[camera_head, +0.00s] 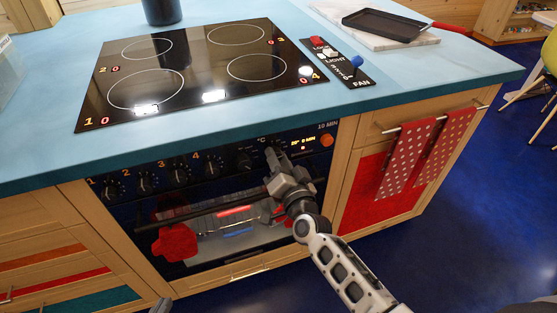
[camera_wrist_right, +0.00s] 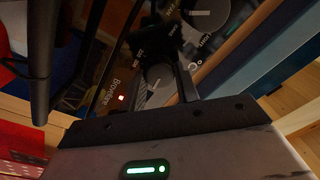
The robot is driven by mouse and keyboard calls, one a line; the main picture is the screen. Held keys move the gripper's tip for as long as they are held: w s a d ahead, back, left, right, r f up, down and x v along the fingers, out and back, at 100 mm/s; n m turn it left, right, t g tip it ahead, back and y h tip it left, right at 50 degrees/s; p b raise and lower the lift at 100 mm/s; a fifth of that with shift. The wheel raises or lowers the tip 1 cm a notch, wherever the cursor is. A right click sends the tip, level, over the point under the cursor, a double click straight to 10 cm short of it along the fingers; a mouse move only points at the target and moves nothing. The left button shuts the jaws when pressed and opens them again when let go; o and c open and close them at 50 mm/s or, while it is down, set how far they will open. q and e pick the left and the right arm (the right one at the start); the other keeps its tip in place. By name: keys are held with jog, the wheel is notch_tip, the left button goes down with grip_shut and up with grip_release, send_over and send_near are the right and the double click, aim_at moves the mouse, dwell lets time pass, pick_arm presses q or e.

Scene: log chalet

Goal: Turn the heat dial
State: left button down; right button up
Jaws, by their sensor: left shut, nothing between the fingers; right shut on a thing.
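The heat dial is on the black oven panel (camera_head: 215,172), under the °C mark, and is hidden by my right gripper in the head view. In the right wrist view the dial (camera_wrist_right: 157,74) is a round dark grey knob with a pale pointer line, between the dark fingers. My right gripper (camera_head: 276,153) is shut on it, reaching in from the lower right. The dial's exact setting is hard to read. Only a small grey tip of my left gripper (camera_head: 161,304) shows at the bottom edge, shut and empty, well away from the panel.
A neighbouring knob (camera_head: 245,160) sits just left, also seen in the right wrist view (camera_wrist_right: 205,12). A lit red display (camera_head: 302,144) and an orange button (camera_head: 327,140) are to the right. Dotted towels (camera_head: 407,155) hang right.

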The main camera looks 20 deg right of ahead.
jog(key=shift+m, duration=1)
jog(key=shift+f, duration=0.1)
jog(key=o, duration=1)
jog(key=shift+c, duration=0.2)
jog(key=shift+s, duration=0.1)
jog(key=s, duration=1.5)
jog(key=shift+s+d+f, duration=0.25)
jog(key=shift+s+f, duration=0.05)
jog(key=shift+s, duration=0.1)
